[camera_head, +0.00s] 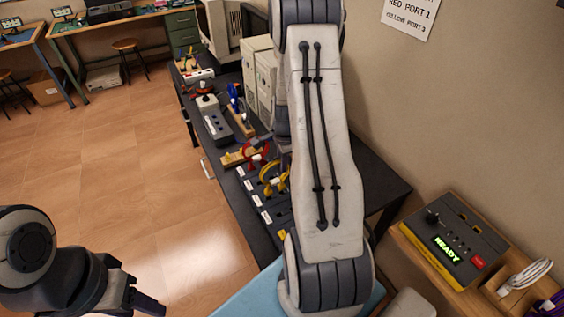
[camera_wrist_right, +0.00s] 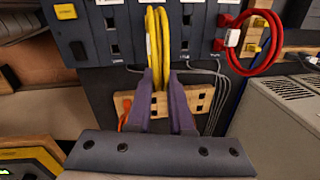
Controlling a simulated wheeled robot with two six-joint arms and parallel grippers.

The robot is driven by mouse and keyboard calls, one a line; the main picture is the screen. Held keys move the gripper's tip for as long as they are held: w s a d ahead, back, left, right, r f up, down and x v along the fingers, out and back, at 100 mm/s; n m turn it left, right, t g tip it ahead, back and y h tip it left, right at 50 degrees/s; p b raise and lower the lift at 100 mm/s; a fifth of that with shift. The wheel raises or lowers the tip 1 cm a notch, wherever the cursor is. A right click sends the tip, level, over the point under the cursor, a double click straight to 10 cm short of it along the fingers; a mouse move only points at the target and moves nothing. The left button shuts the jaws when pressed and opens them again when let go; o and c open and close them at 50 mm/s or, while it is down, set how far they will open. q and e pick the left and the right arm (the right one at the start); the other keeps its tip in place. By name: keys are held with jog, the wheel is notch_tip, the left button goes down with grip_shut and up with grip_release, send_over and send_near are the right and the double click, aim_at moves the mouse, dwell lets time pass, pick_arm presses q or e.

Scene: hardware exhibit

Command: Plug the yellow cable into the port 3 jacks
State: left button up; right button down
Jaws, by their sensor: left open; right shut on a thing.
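The yellow cable (camera_wrist_right: 158,40) is a looped bundle between the fingers of my right gripper (camera_wrist_right: 163,78), which is shut on it in front of the dark port panel (camera_wrist_right: 95,45). In the head view the yellow cable (camera_head: 270,184) shows beside the panel (camera_head: 249,196), partly behind my right arm. The panel has white labels and several dark jacks; the label writing is too small to read. I cannot tell whether the cable's plugs are in any jack. My left gripper (camera_head: 136,285) is open and empty at the lower left, away from the panel.
A red cable (camera_wrist_right: 236,57) loops at the panel's right. A wooden holder (camera_wrist_right: 200,98) sits below the panel. A wall sign (camera_head: 410,15) reads red port 1, yellow port 3. A box (camera_head: 455,240) showing "READY" stands at right.

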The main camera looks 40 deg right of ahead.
jog(key=shift+f+b, duration=0.3)
jog(key=shift+f, duration=0.45)
dwell(1.1)
dwell(0.6)
jog(key=shift+f, duration=0.3)
dwell(0.7)
jog(key=shift+c, duration=0.5)
grip_release()
jog(key=shift+r, duration=0.1)
dwell(0.4)
notch_tip(320, 180, up, 7)
jog(key=p, duration=0.6)
jog(key=shift+s+a+r+p, duration=0.2)
jog(key=shift+s+p, duration=0.1)
jog(key=shift+s, duration=0.1)
